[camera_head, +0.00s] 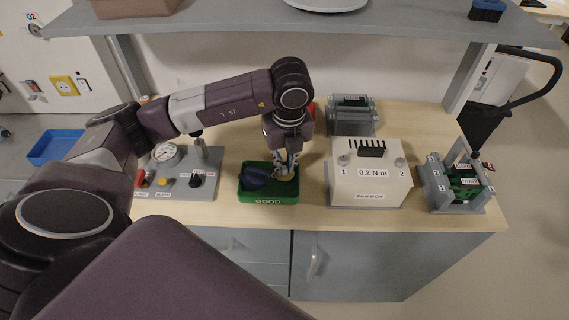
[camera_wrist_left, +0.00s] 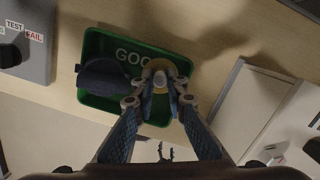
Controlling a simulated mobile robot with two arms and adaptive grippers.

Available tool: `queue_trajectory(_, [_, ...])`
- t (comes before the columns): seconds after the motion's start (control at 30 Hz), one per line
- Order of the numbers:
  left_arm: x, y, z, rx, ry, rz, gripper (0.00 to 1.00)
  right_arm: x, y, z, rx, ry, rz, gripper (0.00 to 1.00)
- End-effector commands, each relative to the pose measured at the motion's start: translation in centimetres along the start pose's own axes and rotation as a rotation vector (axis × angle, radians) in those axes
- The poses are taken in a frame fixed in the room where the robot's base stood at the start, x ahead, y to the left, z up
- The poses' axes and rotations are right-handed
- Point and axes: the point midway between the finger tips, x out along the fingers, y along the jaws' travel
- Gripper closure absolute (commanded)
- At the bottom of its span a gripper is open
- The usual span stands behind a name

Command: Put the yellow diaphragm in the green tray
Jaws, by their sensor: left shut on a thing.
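The green tray (camera_head: 266,199), marked GOOD, sits on the bench; it also shows in the left wrist view (camera_wrist_left: 92,44). My left gripper (camera_head: 286,166) points down over the tray's right part. It is shut on the yellow diaphragm (camera_head: 289,175), a round yellow piece with a grey centre part, which also shows between the fingertips in the left wrist view (camera_wrist_left: 173,69). Whether the diaphragm touches the tray floor I cannot tell. A dark blue piece (camera_head: 256,178) lies in the tray's left part. My right gripper is not in view.
A grey test panel with a gauge (camera_head: 166,153) stands left of the tray. A shelf (camera_head: 240,22) spans above the bench.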

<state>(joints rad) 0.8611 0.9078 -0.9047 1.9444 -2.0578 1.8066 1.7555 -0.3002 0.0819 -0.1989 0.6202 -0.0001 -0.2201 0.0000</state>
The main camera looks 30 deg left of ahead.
Motion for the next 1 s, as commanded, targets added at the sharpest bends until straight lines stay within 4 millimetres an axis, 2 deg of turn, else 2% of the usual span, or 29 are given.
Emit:
queue_trajectory(0.4, [1.0, 0.0, -0.1, 0.0, 0.0, 0.0, 0.99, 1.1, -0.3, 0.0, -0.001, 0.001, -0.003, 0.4])
queue_trajectory(0.43, [1.0, 0.0, -0.1, 0.0, 0.0, 0.0, 0.85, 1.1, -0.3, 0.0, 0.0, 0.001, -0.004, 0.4])
queue_trajectory(0.5, [1.0, 0.0, -0.1, 0.0, 0.0, 0.0, 0.8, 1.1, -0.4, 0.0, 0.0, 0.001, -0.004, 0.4])
queue_trajectory(0.77, [0.9, 0.0, -0.1, 0.0, 0.0, 0.0, 0.8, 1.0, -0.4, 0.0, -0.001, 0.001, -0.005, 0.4])
queue_trajectory(1.0, [-0.9, -0.1, 0.1, 0.0, 0.0, -0.001, 0.8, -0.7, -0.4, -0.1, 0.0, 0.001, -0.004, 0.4])
